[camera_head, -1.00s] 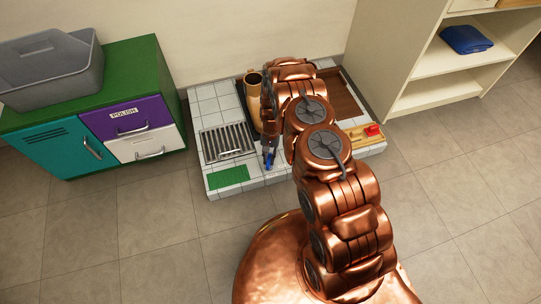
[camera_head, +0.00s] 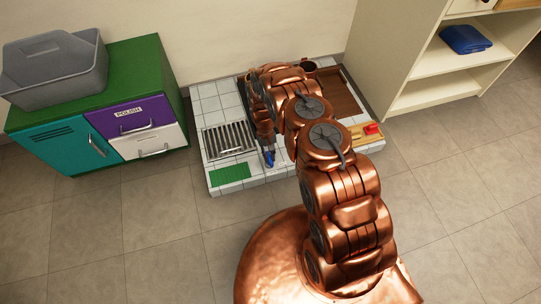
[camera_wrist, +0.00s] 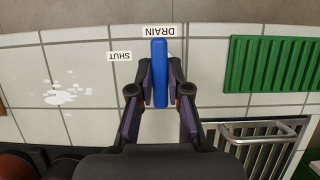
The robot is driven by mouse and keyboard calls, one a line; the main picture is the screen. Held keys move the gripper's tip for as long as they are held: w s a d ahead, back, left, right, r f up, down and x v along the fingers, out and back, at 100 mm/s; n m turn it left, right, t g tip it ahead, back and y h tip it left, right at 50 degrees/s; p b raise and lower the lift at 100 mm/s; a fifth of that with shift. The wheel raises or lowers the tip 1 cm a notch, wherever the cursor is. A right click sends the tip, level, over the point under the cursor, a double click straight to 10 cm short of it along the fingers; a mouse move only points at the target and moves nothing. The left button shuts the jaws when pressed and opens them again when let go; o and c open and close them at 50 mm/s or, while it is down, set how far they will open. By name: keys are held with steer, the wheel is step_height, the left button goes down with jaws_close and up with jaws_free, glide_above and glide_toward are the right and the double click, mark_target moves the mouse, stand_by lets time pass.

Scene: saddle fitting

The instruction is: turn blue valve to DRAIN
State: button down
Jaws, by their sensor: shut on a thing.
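The blue valve (camera_wrist: 160,85) is a long straight handle in the wrist view. Its far end reaches the white DRAIN label (camera_wrist: 159,30) and lines up with it. The SHUT label (camera_wrist: 119,57) lies to the left, apart from the handle. My gripper (camera_wrist: 160,72) is shut on the handle, one dark finger on each side. In the head view the blue valve (camera_head: 269,158) shows small at the front of the tiled platform, below my gripper (camera_head: 267,146). My arm hides much of the platform there.
A metal grate (camera_head: 228,139) and a green pad (camera_head: 229,172) lie left of the valve on the tiled platform (camera_head: 208,103). A red block (camera_head: 372,129) is at the right. A cabinet (camera_head: 100,150) stands left and a shelf (camera_head: 425,70) right. Front floor is clear.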

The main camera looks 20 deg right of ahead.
steer(key=shift+w+a, duration=0.1)
steer(key=c, duration=1.1)
jaws_free()
steer(key=shift+r, duration=0.15)
steer(key=v, duration=1.1)
steer(key=shift+w+r, duration=0.1)
steer(key=shift+r, duration=0.3)
